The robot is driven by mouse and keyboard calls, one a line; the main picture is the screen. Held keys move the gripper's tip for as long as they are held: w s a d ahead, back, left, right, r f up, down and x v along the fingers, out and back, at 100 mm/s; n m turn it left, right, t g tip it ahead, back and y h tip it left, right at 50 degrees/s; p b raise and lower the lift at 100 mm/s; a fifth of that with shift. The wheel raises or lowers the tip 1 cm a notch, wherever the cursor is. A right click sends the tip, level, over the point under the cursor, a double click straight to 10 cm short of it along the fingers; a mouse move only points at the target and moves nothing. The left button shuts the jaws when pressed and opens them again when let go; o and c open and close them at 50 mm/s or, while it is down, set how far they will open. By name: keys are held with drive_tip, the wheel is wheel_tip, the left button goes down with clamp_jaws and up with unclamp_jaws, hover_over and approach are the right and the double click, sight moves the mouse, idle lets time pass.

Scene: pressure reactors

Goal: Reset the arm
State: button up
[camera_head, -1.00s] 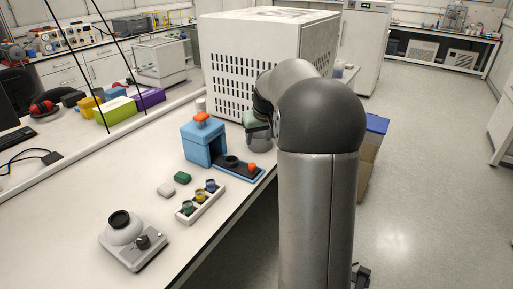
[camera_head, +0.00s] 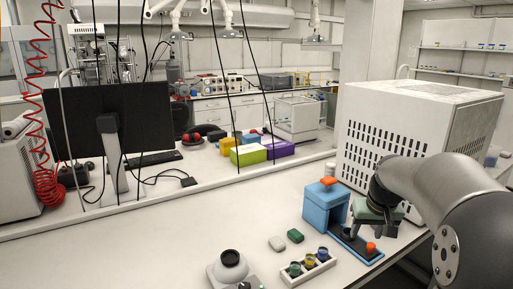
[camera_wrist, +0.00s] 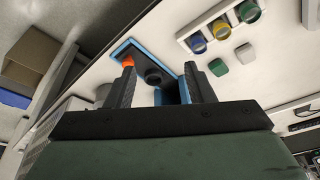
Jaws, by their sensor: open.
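My arm reaches in from the right in the head view, and my gripper (camera_head: 366,226) is beside the blue device (camera_head: 325,205) with the orange knob on top. In the wrist view my gripper (camera_wrist: 160,74) is open, its two dark fingers spread with nothing held between them. Past the fingertips lies the device's blue-edged dark base (camera_wrist: 145,62), with a black round part (camera_wrist: 153,77) and an orange knob (camera_wrist: 127,62). I cannot tell the exact height of the fingertips above it.
A white rack (camera_head: 312,270) with several coloured-lid jars stands in front of the device. A green block (camera_head: 295,236) and a pale block (camera_head: 276,244) lie nearby. A large white vented box (camera_head: 410,125) stands behind my arm.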

drive_tip(key=s+a+f+g, duration=0.1)
drive_tip(key=s+a+f, duration=0.2)
drive_tip(key=s+a, duration=0.2)
drive_tip(key=s+a+f+n+g, duration=0.1)
drive_tip(key=s+a, duration=0.5)
drive_tip(key=s, duration=0.6)
drive_tip(key=s+a+f+n+g, duration=0.1)
drive_tip(key=s+a+f, duration=0.3)
drive_tip(key=s, duration=0.5)
drive_tip(key=shift+a+f+y, duration=0.3)
drive_tip(key=shift+a, duration=0.7)
